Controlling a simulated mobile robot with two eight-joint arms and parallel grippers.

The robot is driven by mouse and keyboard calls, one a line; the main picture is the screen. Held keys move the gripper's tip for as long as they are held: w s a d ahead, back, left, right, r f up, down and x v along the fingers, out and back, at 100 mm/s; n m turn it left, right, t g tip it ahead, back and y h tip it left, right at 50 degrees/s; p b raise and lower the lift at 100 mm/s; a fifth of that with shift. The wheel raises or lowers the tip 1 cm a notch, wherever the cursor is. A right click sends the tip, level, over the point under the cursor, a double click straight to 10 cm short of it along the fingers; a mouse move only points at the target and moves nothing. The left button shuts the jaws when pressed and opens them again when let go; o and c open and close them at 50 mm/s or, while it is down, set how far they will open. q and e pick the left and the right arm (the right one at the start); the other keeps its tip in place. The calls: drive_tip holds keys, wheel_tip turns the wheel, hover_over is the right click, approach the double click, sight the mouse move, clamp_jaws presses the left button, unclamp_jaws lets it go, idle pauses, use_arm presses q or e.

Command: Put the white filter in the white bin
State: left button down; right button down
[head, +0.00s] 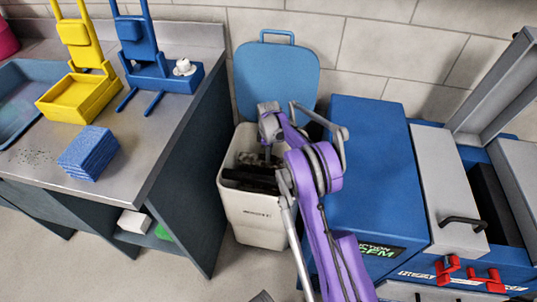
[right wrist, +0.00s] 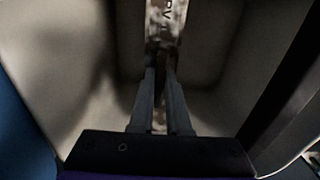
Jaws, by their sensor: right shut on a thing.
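The white bin (head: 262,228) stands on the floor between the workbench and the blue machine, its blue lid (head: 277,82) tipped up against the wall. My right gripper (head: 250,178) reaches down inside the bin's mouth. In the right wrist view, its fingers (right wrist: 161,75) are shut on a narrow, mottled whitish piece with dark lettering, which I take as the white filter (right wrist: 166,22). The bin's pale inner walls surround it. The filter is hidden in the head view. I cannot tell whether it touches the bottom. My left gripper is not in view.
The blue machine (head: 365,165) stands close on the bin's right. The steel workbench (head: 150,150) on the left holds a yellow tray (head: 78,98), a blue stand (head: 160,75) and a blue sponge-like stack (head: 88,153). A white box (head: 134,221) lies on the lower shelf.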

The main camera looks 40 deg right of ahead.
drive_tip(key=c, duration=0.8)
unclamp_jaws()
wheel_tip(320, 180, up, 16)
drive_tip(key=p, duration=0.5)
drive_tip(key=shift+f, duration=0.1)
drive_tip(key=shift+a, duration=0.1)
